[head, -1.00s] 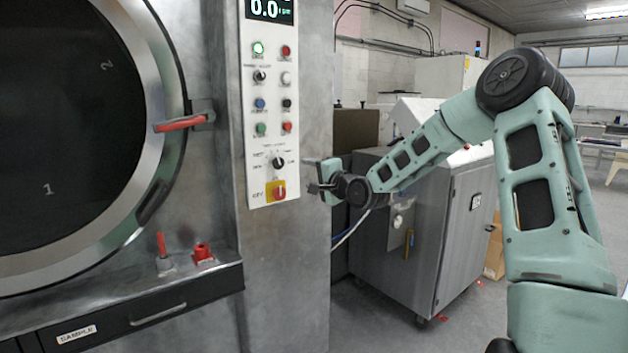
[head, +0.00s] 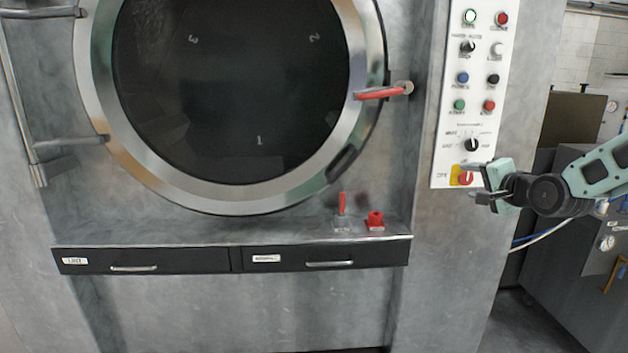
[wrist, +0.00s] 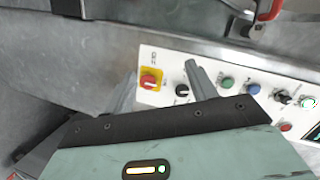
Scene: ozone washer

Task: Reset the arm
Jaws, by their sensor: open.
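My gripper (head: 484,184) is at the right in the head view, in front of the lower end of the white control panel (head: 476,60). It is close to the red knob on its yellow plate (head: 465,175); I cannot tell whether it touches the panel. In the wrist view my gripper (wrist: 163,82) has its two fingers apart, with nothing between them. The red knob (wrist: 149,82) and a black selector knob (wrist: 183,90) show around the fingertips. My arm comes in from the right edge of the head view.
The washer's round door (head: 230,90) is shut, with a red-handled latch (head: 382,93) at its right. A red lever (head: 342,204) and a red fitting (head: 375,220) stand on the ledge above two dark drawers (head: 150,261). A grey cabinet (head: 600,250) is behind my arm.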

